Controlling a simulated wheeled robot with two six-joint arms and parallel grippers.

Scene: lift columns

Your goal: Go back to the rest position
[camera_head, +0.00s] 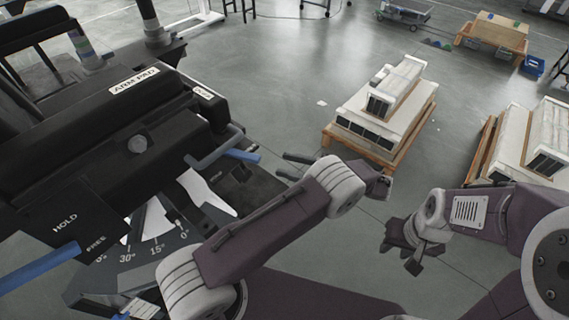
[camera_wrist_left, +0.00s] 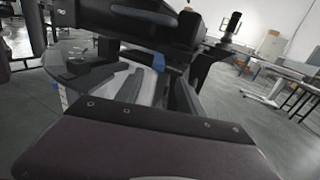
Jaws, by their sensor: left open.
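My left gripper (camera_head: 281,164) shows in the head view as two dark fingers, parted with nothing between them. They point left toward the black machine, beside its blue-tipped lever (camera_head: 240,155); my own left arm hides the rest of the gripper. The left wrist view shows my purple link across the bottom and no fingertips. My right gripper (camera_head: 399,257) hangs at the lower right over the grey floor, touching nothing. Its dark fingers are seen at an angle, and I cannot tell how far apart they are.
The black machine (camera_head: 110,120) with an arm pad and angle scale (camera_head: 150,255) fills the left. A blue handle (camera_head: 40,268) sticks out at lower left. Pallets with pale blocks (camera_head: 385,105) stand beyond, others at right (camera_head: 530,140). Open floor (camera_head: 275,60) lies behind.

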